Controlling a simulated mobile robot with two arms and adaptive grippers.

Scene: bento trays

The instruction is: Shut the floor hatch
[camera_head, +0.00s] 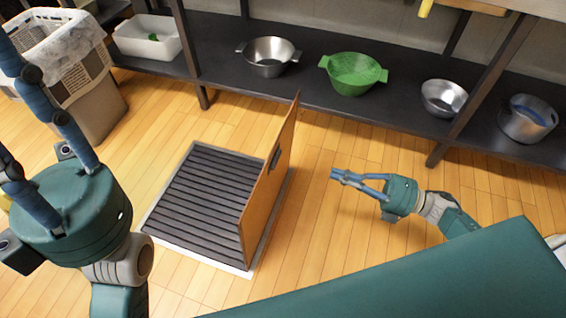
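The floor hatch lid (268,190) is a thin wooden panel that stands upright, hinged along the right side of the hatch frame (170,245). A dark handle (275,157) shows on it. The opening shows dark slats (200,198). My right gripper (334,173) is to the right of the lid, apart from it, with its fingers pointing left toward it. Its fingers look close together and hold nothing visible. My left gripper (15,120) is large at the left edge, near the camera, with its fingers spread wide and nothing between them.
A low black shelf (310,85) along the back holds a metal pot (268,57), a green colander (352,74) and other bowls. A lined basket (70,75) stands at the upper left. Wooden floor (330,235) is clear right of the lid.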

